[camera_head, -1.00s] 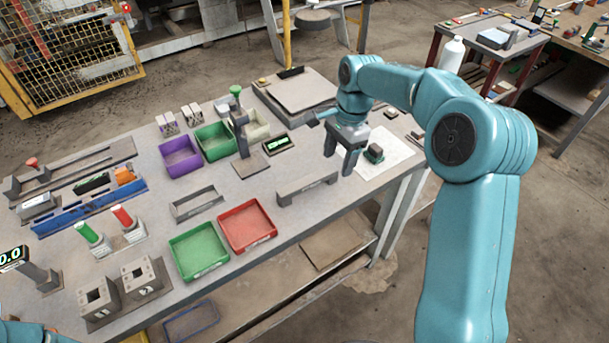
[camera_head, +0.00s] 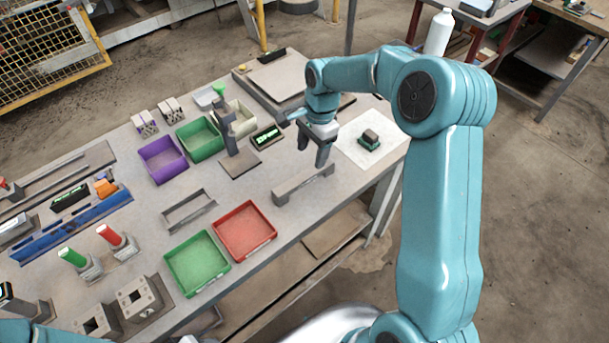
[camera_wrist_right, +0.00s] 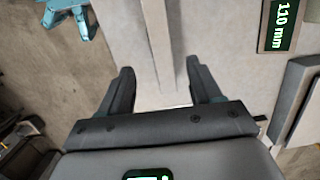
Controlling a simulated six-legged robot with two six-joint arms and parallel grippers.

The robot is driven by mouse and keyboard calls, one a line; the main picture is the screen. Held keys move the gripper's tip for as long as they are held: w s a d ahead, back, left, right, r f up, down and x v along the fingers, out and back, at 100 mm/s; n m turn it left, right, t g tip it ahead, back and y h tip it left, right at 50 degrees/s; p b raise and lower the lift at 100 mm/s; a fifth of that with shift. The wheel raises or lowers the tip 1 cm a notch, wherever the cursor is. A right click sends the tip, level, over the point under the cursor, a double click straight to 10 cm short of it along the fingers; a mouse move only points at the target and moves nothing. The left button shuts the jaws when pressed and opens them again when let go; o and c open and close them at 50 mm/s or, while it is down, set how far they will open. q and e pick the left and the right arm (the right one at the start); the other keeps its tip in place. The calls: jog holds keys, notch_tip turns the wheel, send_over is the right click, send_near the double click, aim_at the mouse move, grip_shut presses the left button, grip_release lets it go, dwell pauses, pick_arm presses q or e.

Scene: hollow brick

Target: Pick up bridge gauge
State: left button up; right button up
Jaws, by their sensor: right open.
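The bridge gauge appears to be the long grey bar with end feet (camera_head: 302,185) near the table's front edge, right of the red tray. It stands alone on the table. My right gripper (camera_head: 312,152) is open and empty, pointing down above and just behind the bar. In the right wrist view the bar (camera_wrist_right: 162,45) runs lengthwise between the two open fingers (camera_wrist_right: 160,82). No grip on it shows, and the height gap is hard to judge. Only a teal link of my left arm (camera_head: 45,335) shows at the bottom left; its gripper is out of view.
A red tray (camera_head: 245,231) and green tray (camera_head: 197,264) lie left of the bar. A stand with a grey base (camera_head: 240,164) and a green-lit display (camera_head: 266,137) are behind it. A white sheet (camera_head: 392,150) with a small block (camera_head: 370,138) lies to the right.

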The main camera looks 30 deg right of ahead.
aim_at(305, 175)
jog(key=f, duration=0.2)
jog(key=a+f, duration=0.1)
jog(key=shift+w+f, duration=0.35)
jog(key=shift+w, duration=0.05)
jog(key=shift+f, duration=0.4)
jog(key=shift+s+p, duration=0.3)
jog(key=shift+s, duration=0.05)
jog(key=shift+s+a+f+p, duration=0.15)
jog(key=shift+a+f+p, duration=0.1)
jog(key=shift+f+p, duration=0.25)
jog(key=shift+s+a+f+p, duration=0.1)
jog(key=shift+a+f+p, duration=0.15)
jog(key=shift+f, duration=0.3)
jog(key=f, duration=0.2)
jog(key=shift+w+a+f, duration=0.2)
jog(key=shift+w+f, duration=0.15)
jog(key=shift+w, duration=0.05)
jog(key=shift+f, duration=0.2)
jog(key=shift+s+d+r, duration=0.1)
jog(key=shift+s, duration=0.25)
jog(key=shift+w, duration=0.25)
grip_shut()
pick_arm(q)
notch_tip(305, 175, up, 3)
jog(key=shift+a+f, duration=0.1)
jog(key=shift+f, duration=0.05)
pick_arm(e)
jog(key=shift+s, duration=0.1)
